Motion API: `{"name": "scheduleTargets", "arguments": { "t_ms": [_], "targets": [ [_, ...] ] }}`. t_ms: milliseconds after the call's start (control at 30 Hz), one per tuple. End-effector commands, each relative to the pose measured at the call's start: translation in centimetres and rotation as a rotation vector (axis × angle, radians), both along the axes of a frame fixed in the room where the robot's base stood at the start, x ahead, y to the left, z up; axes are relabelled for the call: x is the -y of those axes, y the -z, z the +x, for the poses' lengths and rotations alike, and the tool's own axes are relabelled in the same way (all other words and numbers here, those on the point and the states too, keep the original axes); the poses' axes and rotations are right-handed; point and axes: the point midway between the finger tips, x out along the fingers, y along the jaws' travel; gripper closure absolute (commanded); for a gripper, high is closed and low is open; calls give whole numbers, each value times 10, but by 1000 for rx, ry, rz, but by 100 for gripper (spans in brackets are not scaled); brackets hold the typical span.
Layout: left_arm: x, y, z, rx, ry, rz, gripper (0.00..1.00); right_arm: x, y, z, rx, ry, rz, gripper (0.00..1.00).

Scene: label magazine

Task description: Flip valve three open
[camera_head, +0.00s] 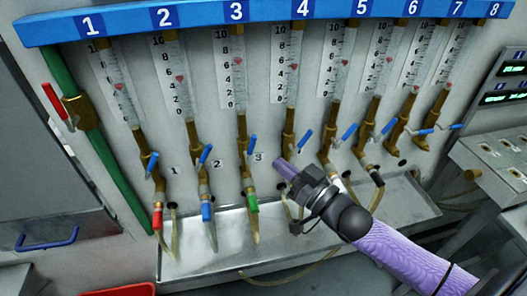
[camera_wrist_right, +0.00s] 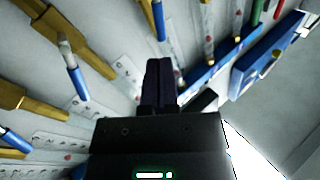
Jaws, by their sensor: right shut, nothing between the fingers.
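Valve three is the brass valve with a blue lever (camera_head: 252,141) under the column marked 3, just above the small wall label 3. Its lever tilts up and to the right, near the pipe. My right gripper (camera_head: 279,163) is shut and empty, to the right of and a little below this lever, apart from it. Its dark fingers (camera_wrist_right: 160,78) point up together in the right wrist view, where several blue levers show; I cannot tell which is valve three. My left gripper is not in view.
Blue levers of valve two (camera_head: 205,154) and valve four (camera_head: 303,139) stand on either side. A red-handled valve (camera_head: 54,102) is at far left. A metal tray (camera_head: 180,262) juts out below the hoses. A grey bench (camera_head: 490,150) stands at right.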

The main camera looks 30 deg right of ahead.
Motion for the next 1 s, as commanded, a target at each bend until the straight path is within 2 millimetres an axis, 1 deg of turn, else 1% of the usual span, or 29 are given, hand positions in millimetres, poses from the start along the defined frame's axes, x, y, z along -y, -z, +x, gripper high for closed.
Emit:
{"name": "scheduleTargets", "arguments": {
  "t_ms": [33, 100, 200, 300, 433, 733, 767, 900, 1000],
  "targets": [
    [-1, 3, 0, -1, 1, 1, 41, -3, -1, 11, 5, 1, 2, 100],
    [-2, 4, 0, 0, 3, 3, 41, -8, -3, 23, 4, 1, 0, 100],
    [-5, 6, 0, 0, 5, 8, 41, -13, -5, 38, 2, 1, -1, 100],
    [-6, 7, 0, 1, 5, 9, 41, -17, -6, 48, -1, 1, -2, 100],
    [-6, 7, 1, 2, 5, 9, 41, -19, -8, 53, -1, 1, -3, 100],
    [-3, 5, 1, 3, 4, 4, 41, -19, -8, 53, -3, 1, -5, 100],
    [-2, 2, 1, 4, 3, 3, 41, -19, -10, 53, -4, 1, -14, 100],
    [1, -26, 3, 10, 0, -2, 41, -24, -22, 55, -25, 2, -100, 100],
    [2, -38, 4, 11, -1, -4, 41, -29, -22, 56, -37, 2, -152, 100]
  ]
}}
